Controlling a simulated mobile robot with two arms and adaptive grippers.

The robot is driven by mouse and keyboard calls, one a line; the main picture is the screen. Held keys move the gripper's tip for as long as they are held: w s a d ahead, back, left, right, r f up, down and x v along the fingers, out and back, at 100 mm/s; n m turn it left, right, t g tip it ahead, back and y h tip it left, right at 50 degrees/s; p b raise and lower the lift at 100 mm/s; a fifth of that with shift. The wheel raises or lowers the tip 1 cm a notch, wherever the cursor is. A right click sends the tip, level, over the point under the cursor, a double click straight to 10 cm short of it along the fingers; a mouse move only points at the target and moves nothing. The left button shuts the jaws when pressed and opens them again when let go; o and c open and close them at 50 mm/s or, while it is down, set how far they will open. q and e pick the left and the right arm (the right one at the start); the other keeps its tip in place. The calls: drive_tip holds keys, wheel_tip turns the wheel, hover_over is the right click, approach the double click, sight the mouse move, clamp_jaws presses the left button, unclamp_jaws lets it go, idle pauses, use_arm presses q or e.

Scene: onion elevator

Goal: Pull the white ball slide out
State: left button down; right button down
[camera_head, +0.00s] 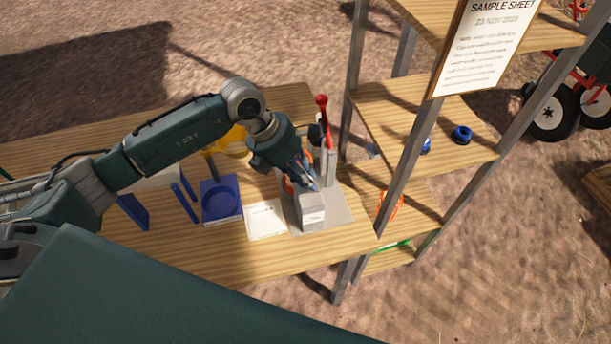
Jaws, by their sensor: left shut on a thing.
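A grey fixture with a base plate (338,205) and an upright red-knobbed lever (322,110) stands at the right end of the wooden table. A pale block (312,212), which looks like the white ball slide, sits at its front. My left gripper (311,183) comes down from the upper left and is shut at the back of this block; its fingers partly hide the contact. An orange part (288,186) shows beside the fingers. My right gripper is not in view.
A metal-post shelf (415,130) stands close on the right. The table's front is clear.

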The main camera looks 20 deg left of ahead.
use_arm(q)
drive_tip(key=shift+s+d, duration=0.15)
drive_tip(key=shift+s, duration=0.2)
drive_tip(key=shift+s+d+f, duration=0.1)
drive_tip(key=shift+s+d, duration=0.55)
drive_tip(key=shift+s, duration=0.3)
drive_tip(key=shift+s+d, duration=0.6)
drive_tip(key=shift+s, duration=0.3)
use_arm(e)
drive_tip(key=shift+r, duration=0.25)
use_arm(q)
drive_tip(key=c, duration=1.5)
unclamp_jaws()
drive_tip(key=shift+p, duration=0.3)
wheel_tip(320, 180, up, 6)
drive_tip(key=p, duration=0.2)
drive_tip(key=shift+p, duration=0.35)
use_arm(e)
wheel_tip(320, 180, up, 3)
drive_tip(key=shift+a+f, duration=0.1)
